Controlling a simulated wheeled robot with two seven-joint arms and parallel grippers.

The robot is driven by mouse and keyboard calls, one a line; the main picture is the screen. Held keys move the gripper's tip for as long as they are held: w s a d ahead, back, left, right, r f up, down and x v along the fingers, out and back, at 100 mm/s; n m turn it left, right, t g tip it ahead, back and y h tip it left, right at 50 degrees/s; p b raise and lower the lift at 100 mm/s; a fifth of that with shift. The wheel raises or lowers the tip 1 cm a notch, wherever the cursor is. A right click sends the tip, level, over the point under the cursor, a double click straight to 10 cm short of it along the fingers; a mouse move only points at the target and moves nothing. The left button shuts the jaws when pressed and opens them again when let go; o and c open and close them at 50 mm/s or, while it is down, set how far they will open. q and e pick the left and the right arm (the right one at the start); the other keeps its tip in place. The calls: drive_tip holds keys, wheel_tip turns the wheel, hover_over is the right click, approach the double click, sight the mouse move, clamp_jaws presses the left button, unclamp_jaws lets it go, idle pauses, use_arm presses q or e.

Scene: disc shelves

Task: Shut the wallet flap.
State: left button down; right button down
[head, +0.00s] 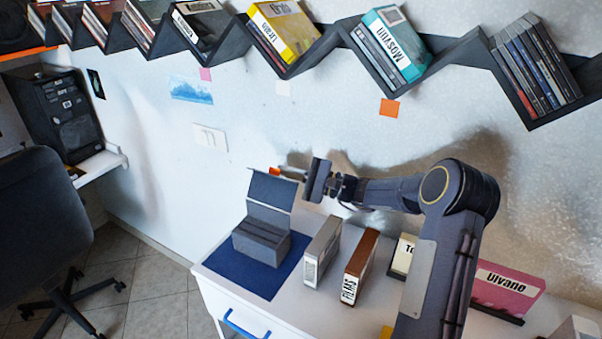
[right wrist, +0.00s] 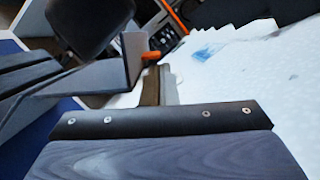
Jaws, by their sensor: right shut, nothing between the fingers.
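The wallet is a dark grey box-like case (head: 260,246) on a blue mat (head: 225,270) at the left end of the white counter. Its flap (head: 271,190) stands up open at the back, leaning slightly towards the wall. My right gripper (head: 281,173) is shut and empty. Its orange-tipped fingers point left, level with the flap's upper right edge and on its wall side. I cannot tell whether they touch it. My left gripper is not in view.
A grey case (head: 321,252) and a brown case (head: 360,267) stand right of the mat. A pink case (head: 507,292) is farther right. A zigzag shelf (head: 340,37) with discs and cases runs along the wall above. An office chair (head: 45,210) stands at left.

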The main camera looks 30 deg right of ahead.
drive_tip(key=shift+w+a, duration=0.15)
idle(0.3)
drive_tip(key=shift+s+a+r+n+g+b, duration=0.25)
drive_tip(key=shift+n+b, duration=0.25)
drive_tip(key=shift+b, duration=0.35)
drive_tip(key=shift+s+a+r+n+g+b, duration=0.15)
drive_tip(key=shift+a+n+b, duration=0.15)
drive_tip(key=shift+n+b, duration=0.35)
drive_tip(key=s+a+n+g+h+b, duration=0.3)
drive_tip(key=a+n+b, duration=0.55)
drive_tip(key=b, duration=0.95)
drive_tip(key=s+a+f+n+t+h+b, duration=0.2)
drive_tip(key=s+a+f+n+b, duration=0.2)
drive_tip(key=b, duration=1.2)
drive_tip(key=shift+s+a+f+n, duration=0.15)
drive_tip(key=shift+s+f+n, duration=0.3)
drive_tip(key=shift+f+n, duration=2)
drive_tip(key=shift+r+n, duration=0.95)
